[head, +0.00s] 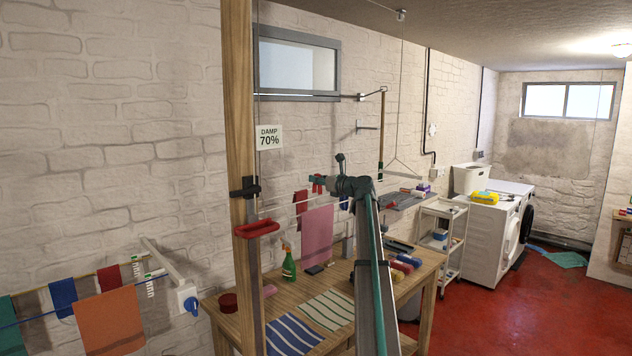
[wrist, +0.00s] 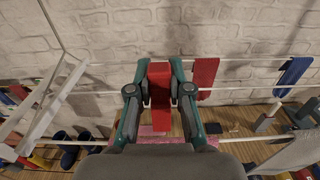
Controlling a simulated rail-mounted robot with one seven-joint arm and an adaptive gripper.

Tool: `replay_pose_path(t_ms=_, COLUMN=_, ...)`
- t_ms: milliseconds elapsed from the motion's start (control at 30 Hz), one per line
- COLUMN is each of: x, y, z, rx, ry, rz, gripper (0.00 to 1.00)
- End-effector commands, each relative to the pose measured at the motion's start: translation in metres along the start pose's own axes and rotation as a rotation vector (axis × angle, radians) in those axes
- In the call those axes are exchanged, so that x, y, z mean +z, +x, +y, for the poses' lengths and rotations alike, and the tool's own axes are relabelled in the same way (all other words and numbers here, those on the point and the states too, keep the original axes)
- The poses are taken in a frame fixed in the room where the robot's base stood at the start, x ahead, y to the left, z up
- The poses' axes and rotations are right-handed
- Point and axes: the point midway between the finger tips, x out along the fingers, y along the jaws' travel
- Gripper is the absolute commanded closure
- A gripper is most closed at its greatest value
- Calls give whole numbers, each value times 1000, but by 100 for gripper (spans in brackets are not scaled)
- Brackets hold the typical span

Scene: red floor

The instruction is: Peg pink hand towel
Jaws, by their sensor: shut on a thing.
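The pink hand towel (head: 317,235) hangs from a line above the wooden table in the head view. In the wrist view only a strip of pink (wrist: 150,130) shows below my gripper, which hides most of it. My gripper (wrist: 160,78) is shut on a red block-shaped thing, which looks like a red peg (wrist: 160,92). In the head view my gripper (head: 319,184) is above the towel's top edge, with the red thing at its tip. I cannot tell whether the peg touches the towel or the line.
A small red cloth (head: 301,203) hangs behind the towel; a blue cloth (wrist: 292,72) hangs to the right in the wrist view. A wooden post (head: 240,120) stands left of the towel. The table (head: 262,300) holds a green spray bottle (head: 289,264) and striped cloths (head: 292,334).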

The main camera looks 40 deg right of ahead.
Motion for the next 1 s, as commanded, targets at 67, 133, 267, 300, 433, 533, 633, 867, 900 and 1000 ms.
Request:
replay_pose_path(t_ms=67, x=-5, y=0, z=0, rx=1, ry=0, rz=0, gripper=100)
replay_pose_path(t_ms=133, x=-9, y=0, z=0, rx=1, ry=0, rz=0, gripper=100)
replay_pose_path(t_ms=267, x=-16, y=0, z=0, rx=1, ry=0, rz=0, gripper=100)
replay_pose_path(t_ms=300, x=-18, y=0, z=0, rx=1, ry=0, rz=0, gripper=100)
replay_pose_path(t_ms=433, x=-25, y=0, z=0, rx=1, ry=-1, rz=0, gripper=100)
replay_pose_path(t_ms=533, x=-31, y=0, z=0, rx=1, ry=-1, rz=0, gripper=100)
replay_pose_path(t_ms=633, x=-36, y=0, z=0, rx=1, ry=-1, rz=0, gripper=100)
replay_pose_path(t_ms=867, x=-49, y=0, z=0, rx=1, ry=0, rz=1, gripper=100)
replay_pose_path(t_ms=900, x=-51, y=0, z=0, rx=1, ry=0, rz=1, gripper=100)
replay_pose_path(t_ms=1000, x=-57, y=0, z=0, rx=1, ry=0, rz=1, gripper=100)
